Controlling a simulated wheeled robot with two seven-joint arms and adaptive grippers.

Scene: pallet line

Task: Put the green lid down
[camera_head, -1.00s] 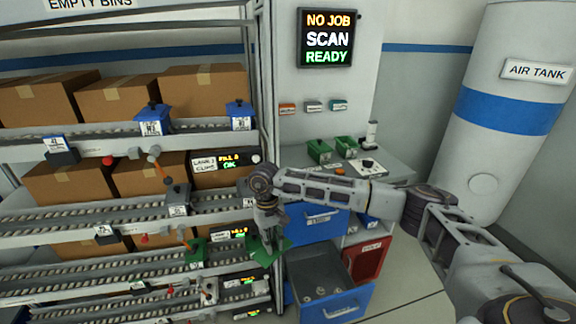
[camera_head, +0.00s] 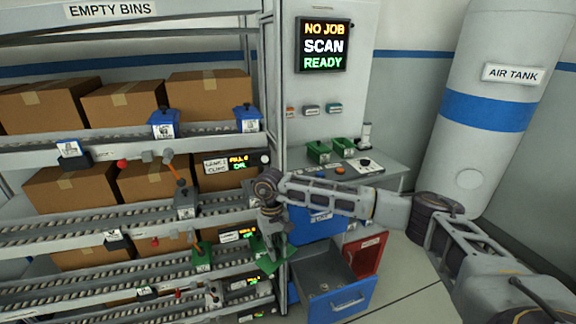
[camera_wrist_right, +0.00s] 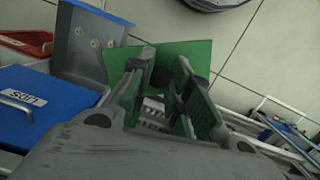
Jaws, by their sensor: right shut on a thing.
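The green lid (camera_head: 270,262) hangs below my right gripper (camera_head: 271,222) at the right end of the rack's lower lanes, beside the rack's upright post. In the right wrist view the lid (camera_wrist_right: 195,58) is a flat green sheet with a dark round knob (camera_wrist_right: 160,78). My right gripper's fingers (camera_wrist_right: 162,82) are shut around that knob. In the head view the fingertips are small and partly hidden by the wrist. I cannot tell whether the lid touches anything beneath it. My left gripper is in neither view.
The roller rack (camera_head: 100,220) with cardboard boxes (camera_head: 125,105) fills the left. The grey bench (camera_head: 385,170) carries small green bins (camera_head: 318,152). Floor is clear at lower right.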

